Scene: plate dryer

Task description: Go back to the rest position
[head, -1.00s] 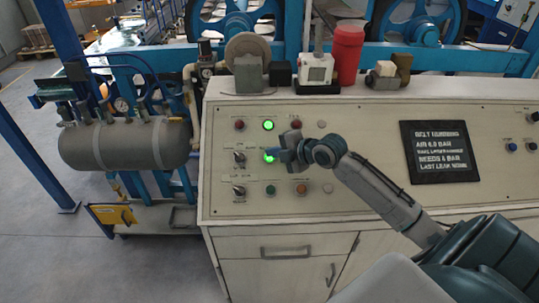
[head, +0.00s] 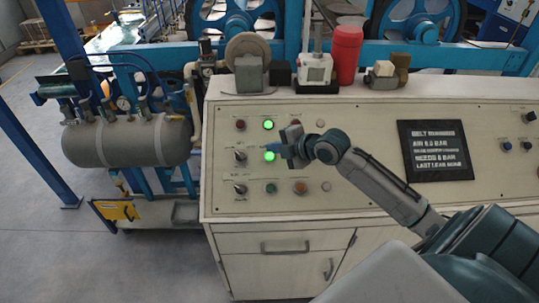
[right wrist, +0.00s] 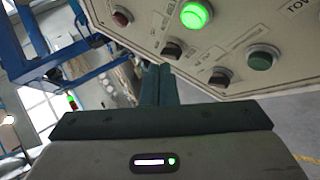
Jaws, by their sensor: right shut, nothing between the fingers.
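My right gripper (head: 274,148) is in front of the left part of the cream control panel (head: 355,113), beside a lit green button (head: 269,156) that it partly overlaps in the head view. Its fingers are shut with nothing between them. In the right wrist view the shut teal fingers (right wrist: 158,82) point toward the panel's edge, with a lit green button (right wrist: 196,15) above and to their right. I cannot tell the exact gap between the fingertips and the panel. My left gripper is not in view.
Another lit green button (head: 268,125) is above. A red cylinder (head: 346,55) and small devices stand on the panel's top ledge. A grey tank (head: 127,141) with pipes stands left of the cabinet. Open floor (head: 45,245) lies at the lower left.

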